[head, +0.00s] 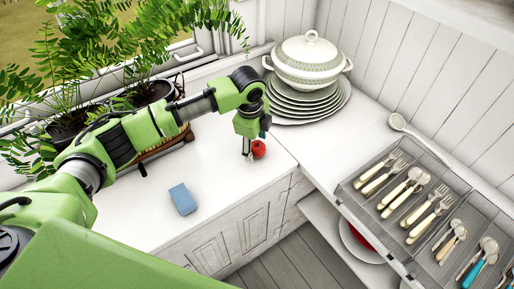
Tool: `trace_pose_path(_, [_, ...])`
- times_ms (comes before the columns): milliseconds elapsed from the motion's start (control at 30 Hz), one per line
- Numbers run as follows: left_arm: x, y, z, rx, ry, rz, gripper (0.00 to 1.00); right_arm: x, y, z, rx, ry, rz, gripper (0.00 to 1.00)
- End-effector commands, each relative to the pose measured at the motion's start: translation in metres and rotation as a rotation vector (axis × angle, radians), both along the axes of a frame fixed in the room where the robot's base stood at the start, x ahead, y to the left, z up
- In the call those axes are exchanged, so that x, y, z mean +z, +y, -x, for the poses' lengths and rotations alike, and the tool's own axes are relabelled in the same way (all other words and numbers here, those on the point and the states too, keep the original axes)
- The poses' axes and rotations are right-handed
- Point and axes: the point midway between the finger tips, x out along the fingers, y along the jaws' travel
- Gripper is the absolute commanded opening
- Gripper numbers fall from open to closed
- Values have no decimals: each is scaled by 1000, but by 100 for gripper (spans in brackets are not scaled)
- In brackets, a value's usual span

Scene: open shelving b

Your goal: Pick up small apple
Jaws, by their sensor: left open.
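A small red apple (259,149) sits on the white counter (225,180) near its front edge. My left gripper (249,153) points down right beside the apple, and one finger overlaps its left side in the head view. The gripper is open. I cannot tell whether its fingers touch the apple or whether the apple lies between them. My right gripper is not in view.
A stack of plates (312,112) with a lidded tureen (308,62) stands behind the apple. A blue sponge (182,199) lies on the counter. A cutlery tray (385,215) is at the right. Potted ferns (70,125) line the window.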

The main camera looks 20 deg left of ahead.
Motion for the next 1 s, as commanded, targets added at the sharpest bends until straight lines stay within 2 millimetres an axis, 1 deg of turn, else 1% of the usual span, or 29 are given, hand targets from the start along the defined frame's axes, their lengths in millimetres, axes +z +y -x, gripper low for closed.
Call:
trace_pose_path(33, [-5,0,0,0,2,0,58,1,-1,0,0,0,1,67])
trace_pose_path(100, [-10,0,-2,-1,0,0,58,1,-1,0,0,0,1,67])
trace_pose_path(333, [-12,0,-2,-1,-1,0,58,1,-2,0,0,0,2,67])
trace_pose_path(367, [-12,0,-2,-1,-1,0,53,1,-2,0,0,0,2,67])
trace_pose_path(400, [-12,0,-2,-1,-1,0,42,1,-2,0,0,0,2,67])
trace_pose_path(467, [-12,0,-2,-1,-1,0,27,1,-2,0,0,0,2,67])
trace_pose_path(500, [-12,0,-2,-1,-1,0,16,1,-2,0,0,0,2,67])
trace_pose_path(833, [-11,0,-2,0,-1,0,15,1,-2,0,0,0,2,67])
trace_pose_path(1000, [-3,0,-2,0,-2,0,15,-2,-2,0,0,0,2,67])
